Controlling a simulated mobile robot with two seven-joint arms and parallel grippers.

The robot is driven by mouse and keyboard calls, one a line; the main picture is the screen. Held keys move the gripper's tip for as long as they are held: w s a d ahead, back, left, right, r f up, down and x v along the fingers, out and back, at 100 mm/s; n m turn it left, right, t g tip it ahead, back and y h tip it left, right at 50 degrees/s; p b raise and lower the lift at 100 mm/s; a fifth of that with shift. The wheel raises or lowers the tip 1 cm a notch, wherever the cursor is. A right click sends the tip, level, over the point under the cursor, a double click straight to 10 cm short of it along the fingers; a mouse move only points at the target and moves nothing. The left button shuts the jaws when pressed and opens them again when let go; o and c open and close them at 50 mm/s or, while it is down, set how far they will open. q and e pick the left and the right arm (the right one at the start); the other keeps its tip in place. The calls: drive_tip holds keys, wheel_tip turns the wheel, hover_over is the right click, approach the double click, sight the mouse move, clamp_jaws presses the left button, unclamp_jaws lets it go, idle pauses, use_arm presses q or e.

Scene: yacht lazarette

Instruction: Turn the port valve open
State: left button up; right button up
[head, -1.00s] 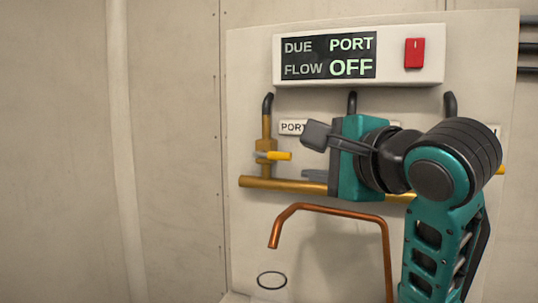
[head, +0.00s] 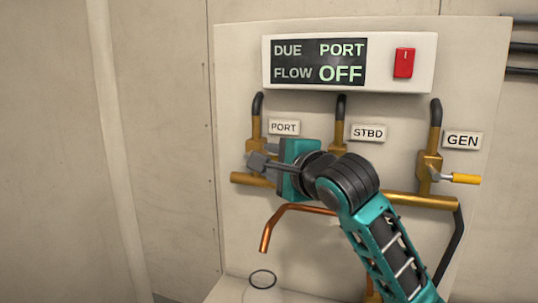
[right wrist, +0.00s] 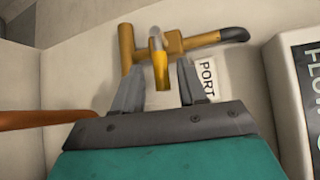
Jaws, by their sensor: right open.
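In the right wrist view the valve's yellow handle (right wrist: 161,68) shows between the two fingers of that gripper (right wrist: 158,82). The fingers are open, one on each side of the handle, with visible gaps. The display (head: 318,62) reads DUE PORT, FLOW OFF. My left gripper is not in view.
The STBD valve (head: 339,135) is in the middle, partly behind my right arm. The GEN valve (head: 430,165) has a yellow handle pointing right. A bent copper pipe (head: 266,233) stands below the brass manifold (head: 420,201). A red switch (head: 404,63) is beside the display. The left wall is clear.

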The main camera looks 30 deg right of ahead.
drive_tip(key=shift+w+f, duration=0.1)
drive_tip(key=shift+w, duration=1)
drive_tip(key=shift+c, duration=0.3)
clamp_jaws()
